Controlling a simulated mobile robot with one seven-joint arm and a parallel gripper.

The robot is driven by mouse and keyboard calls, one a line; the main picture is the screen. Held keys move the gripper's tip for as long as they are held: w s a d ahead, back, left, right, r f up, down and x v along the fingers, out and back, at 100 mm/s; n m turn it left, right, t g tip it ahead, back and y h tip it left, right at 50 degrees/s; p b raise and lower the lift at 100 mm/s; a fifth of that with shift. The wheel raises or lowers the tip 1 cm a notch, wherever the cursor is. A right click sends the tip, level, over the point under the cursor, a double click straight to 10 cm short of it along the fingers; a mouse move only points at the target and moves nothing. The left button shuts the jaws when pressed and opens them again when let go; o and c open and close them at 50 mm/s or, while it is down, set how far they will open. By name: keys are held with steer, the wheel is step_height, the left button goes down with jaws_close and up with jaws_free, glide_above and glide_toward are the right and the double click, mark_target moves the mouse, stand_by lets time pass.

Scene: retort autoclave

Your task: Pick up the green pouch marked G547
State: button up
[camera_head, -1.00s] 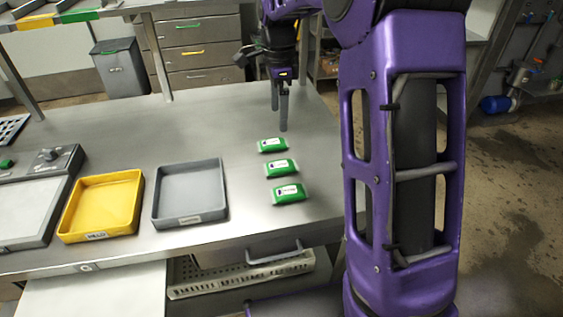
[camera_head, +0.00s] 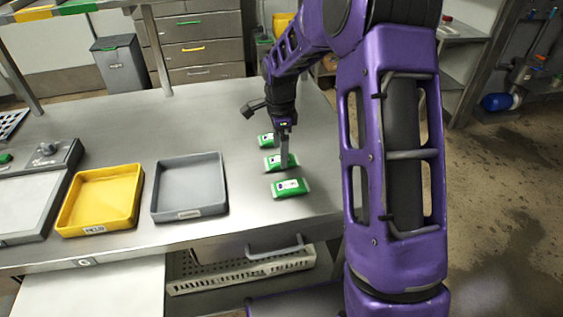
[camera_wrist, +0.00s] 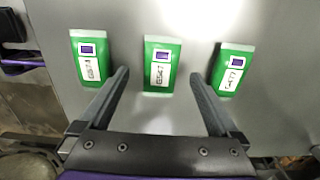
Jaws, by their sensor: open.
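Three green pouches with white labels lie in a row on the steel table. In the wrist view the middle pouch (camera_wrist: 160,82) reads G547. The left pouch (camera_wrist: 90,62) has a label that looks like G574, and the right pouch (camera_wrist: 233,68) seems to read G477. My gripper (camera_wrist: 160,75) is open and empty, its fingers on either side of the middle pouch in that view. In the head view my gripper (camera_head: 284,166) points down over the middle pouch (camera_head: 271,163), partly covering it. The near pouch (camera_head: 290,188) is clear, and the far pouch (camera_head: 265,140) is partly hidden.
A grey tray (camera_head: 158,212) and a yellow tray (camera_head: 66,222) stand empty to the left of the pouches. A scale-like device (camera_head: 50,150) is at the far left. The table (camera_head: 180,120) behind the trays is clear. A perforated crate (camera_head: 240,275) sits below the table edge.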

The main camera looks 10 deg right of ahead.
step_height(320, 180, down, 3)
steer(key=shift+r, duration=0.1)
steer(key=shift+c, duration=0.3)
steer(key=c, duration=0.8)
